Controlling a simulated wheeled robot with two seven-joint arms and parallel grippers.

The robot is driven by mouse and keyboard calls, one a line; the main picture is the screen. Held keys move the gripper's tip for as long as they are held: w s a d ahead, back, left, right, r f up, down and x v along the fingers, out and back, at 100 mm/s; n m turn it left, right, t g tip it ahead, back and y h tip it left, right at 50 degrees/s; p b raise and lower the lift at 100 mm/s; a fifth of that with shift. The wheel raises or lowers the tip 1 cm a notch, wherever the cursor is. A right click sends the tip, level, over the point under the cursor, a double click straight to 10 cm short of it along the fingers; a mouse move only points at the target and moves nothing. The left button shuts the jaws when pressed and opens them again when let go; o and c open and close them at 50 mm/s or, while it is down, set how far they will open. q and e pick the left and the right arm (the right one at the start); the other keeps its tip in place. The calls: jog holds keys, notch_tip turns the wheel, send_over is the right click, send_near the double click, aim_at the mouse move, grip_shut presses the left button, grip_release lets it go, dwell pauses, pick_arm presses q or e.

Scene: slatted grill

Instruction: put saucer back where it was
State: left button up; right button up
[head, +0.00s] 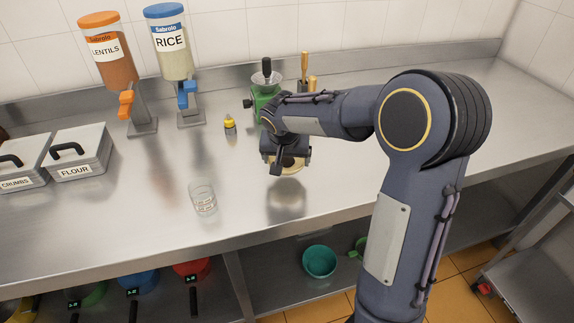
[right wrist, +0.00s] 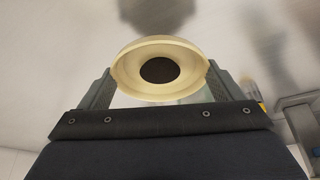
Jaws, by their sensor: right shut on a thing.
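The saucer (right wrist: 127,68) is cream-coloured and round with a dark disc in its middle. In the right wrist view it sits between both fingers of my right gripper (right wrist: 160,82), which is shut on its opposite edges. In the head view my right gripper (head: 286,163) points down near the middle of the steel counter (head: 330,188). Only part of the saucer (head: 294,165) shows there, because the gripper covers the rest. It appears held above the counter, with a dark reflection below. My left gripper is in neither view.
A glass (head: 203,198) stands to the left of the gripper, and a small yellow-capped bottle (head: 230,126) behind it. A green grinder (head: 265,92) stands just behind the arm. Lentil (head: 108,62) and rice (head: 173,60) dispensers stand further back left. The counter's right side is clear.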

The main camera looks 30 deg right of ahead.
aim_at(287, 165)
jog(key=shift+w+d+f, duration=0.15)
jog(key=shift+d+f, duration=0.05)
jog(key=shift+f, duration=0.1)
jog(key=shift+w+f, duration=0.15)
jog(key=shift+f, duration=1.55)
jog(key=shift+f, duration=0.1)
jog(key=shift+f, duration=0.15)
jog(key=o, duration=1)
jog(key=shift+c, duration=0.2)
